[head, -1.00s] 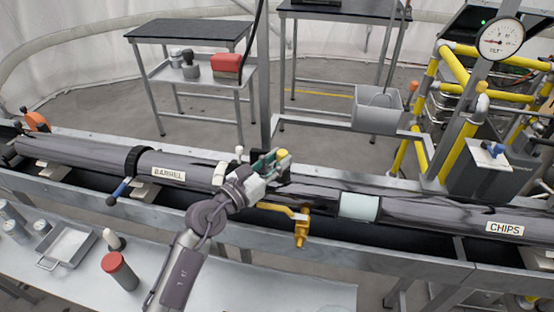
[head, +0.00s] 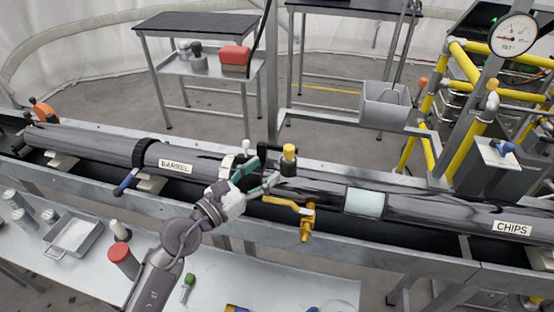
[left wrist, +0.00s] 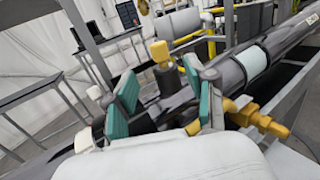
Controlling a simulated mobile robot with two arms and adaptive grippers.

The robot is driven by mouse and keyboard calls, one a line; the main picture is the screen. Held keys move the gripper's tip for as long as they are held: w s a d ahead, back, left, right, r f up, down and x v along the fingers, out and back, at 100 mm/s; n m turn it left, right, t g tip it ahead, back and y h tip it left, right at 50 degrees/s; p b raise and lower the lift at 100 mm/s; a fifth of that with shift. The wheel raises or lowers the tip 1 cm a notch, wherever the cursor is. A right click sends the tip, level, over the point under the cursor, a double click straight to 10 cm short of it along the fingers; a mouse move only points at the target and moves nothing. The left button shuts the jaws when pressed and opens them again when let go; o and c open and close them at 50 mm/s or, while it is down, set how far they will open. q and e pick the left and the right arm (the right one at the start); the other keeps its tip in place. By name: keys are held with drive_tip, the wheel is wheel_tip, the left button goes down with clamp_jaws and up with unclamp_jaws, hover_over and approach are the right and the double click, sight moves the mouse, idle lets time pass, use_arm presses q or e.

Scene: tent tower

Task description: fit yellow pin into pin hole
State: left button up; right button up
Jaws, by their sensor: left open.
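The yellow pin (head: 289,150) stands upright on the long dark pipe, its yellow knob above a dark cylindrical part (head: 288,167). It also shows in the left wrist view (left wrist: 160,51), just beyond the fingers. How deep it sits is unclear, and I cannot make out the pin hole. My left gripper (head: 267,174) is open, its teal-padded fingers just left of the pin and apart from it. In the left wrist view the open fingers (left wrist: 160,88) have a gap between them, with the pin beyond. My right gripper is not in view.
The pipe labelled BARREL (head: 175,166) lies along a grey trough. A brass valve (head: 306,222) is on the near side, below the pin. A pale sleeve (head: 365,202) is to the right. A bench (head: 270,285) with a red-capped can (head: 122,258) is in front.

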use_arm(q)
drive_tip(key=v, duration=0.4)
drive_tip(key=shift+s+a, duration=0.3)
idle(0.3)
